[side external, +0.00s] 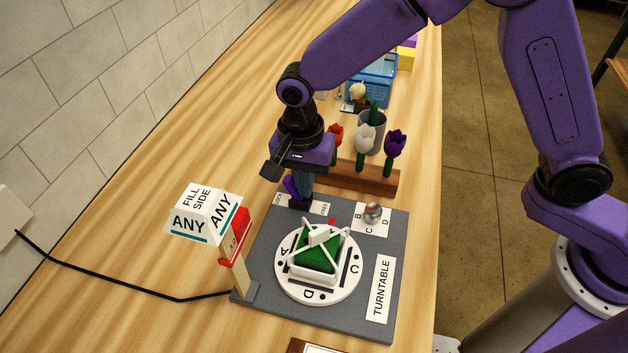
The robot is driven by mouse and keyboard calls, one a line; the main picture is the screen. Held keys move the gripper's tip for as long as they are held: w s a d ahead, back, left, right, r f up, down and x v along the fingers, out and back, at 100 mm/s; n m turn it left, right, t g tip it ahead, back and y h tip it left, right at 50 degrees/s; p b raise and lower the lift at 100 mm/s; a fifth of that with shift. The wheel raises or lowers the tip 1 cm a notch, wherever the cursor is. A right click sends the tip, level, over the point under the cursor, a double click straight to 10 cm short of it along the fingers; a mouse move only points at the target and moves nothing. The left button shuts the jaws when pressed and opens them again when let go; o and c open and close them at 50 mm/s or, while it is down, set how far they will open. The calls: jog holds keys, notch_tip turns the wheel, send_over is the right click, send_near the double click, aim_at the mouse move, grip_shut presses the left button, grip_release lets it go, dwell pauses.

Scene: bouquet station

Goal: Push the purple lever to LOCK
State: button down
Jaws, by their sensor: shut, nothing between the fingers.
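The purple lever (291,187) stands at the back edge of the grey turntable base, between a left label (278,198), partly hidden, and a label reading FREE (325,207). My gripper (302,196) points down at the lever, its shut fingers just right of the purple part, on the FREE side. They look very close to it or touching; I cannot tell which. The fingers hide part of the lever and its foot. The lever's purple part shows toward the left label; its exact angle is unclear.
The white turntable disc (345,283) carries a green block in a white frame. A knob (373,211) sits at the base's back right. A signpost (236,260) with a white FILL SIDE box stands left. A wooden flower rack (375,178) with tulips stands behind my gripper.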

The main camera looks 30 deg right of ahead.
jog(key=shift+w+a+r, duration=0.25)
jog(key=shift+a+r, duration=0.05)
jog(key=shift+r, duration=0.3)
notch_tip(320, 180, up, 6)
jog(key=shift+s+d+f, duration=0.1)
jog(key=shift+s+d, duration=0.05)
dwell(0.4)
dwell(0.3)
jog(key=s+d+r+n, duration=0.1)
jog(key=s+d+n, duration=0.9)
jog(key=d, duration=0.3)
jog(key=s+d+r+n, duration=0.1)
jog(key=s+d+n, duration=1)
jog(key=s+d, duration=0.2)
jog(key=shift+d+n+y, duration=0.3)
jog(key=shift+d, duration=0.5)
